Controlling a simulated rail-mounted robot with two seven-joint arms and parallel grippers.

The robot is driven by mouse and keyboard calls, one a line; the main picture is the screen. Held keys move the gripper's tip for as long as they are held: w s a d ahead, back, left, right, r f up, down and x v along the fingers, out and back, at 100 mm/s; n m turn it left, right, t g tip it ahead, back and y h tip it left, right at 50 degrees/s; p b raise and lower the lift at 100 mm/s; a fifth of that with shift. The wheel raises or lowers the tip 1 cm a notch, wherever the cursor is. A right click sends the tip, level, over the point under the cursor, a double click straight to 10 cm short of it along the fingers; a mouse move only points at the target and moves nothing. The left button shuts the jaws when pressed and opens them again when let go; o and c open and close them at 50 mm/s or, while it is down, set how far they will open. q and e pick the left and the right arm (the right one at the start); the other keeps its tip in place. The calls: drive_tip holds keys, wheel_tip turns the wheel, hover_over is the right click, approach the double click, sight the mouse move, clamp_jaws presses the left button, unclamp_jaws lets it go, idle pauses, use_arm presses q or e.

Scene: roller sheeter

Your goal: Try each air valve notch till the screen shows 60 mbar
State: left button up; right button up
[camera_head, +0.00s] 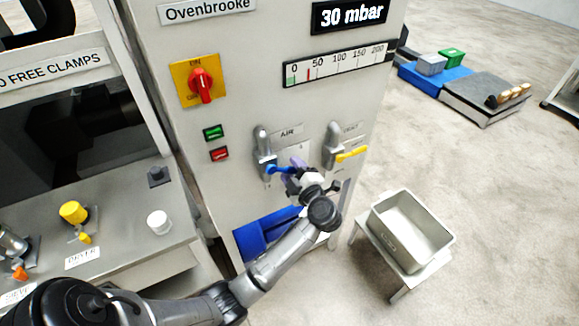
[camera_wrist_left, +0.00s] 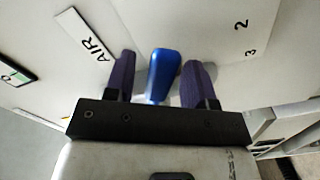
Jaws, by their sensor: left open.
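The air valve has a grey body (camera_head: 264,148) under an AIR label (camera_head: 287,132) and a blue handle (camera_head: 279,170) pointing right. My left gripper (camera_head: 296,166) is at the handle's free end. In the left wrist view the blue handle (camera_wrist_left: 162,76) stands between the two purple fingers (camera_wrist_left: 157,80), with a gap at each side. The gripper is open. The numbers 2 and 3 show on the plate beside the handle in that view. The screen (camera_head: 349,16) reads 30 mbar. My right gripper is not in view.
A second valve with a yellow handle (camera_head: 351,154) is just right of the air valve. A red rotary switch (camera_head: 201,85) and green and red buttons are at the left on the panel. A grey bin (camera_head: 388,236) stands on a stool at the lower right.

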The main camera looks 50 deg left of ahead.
use_arm(q)
drive_tip(key=shift+x, duration=0.9)
clamp_jaws()
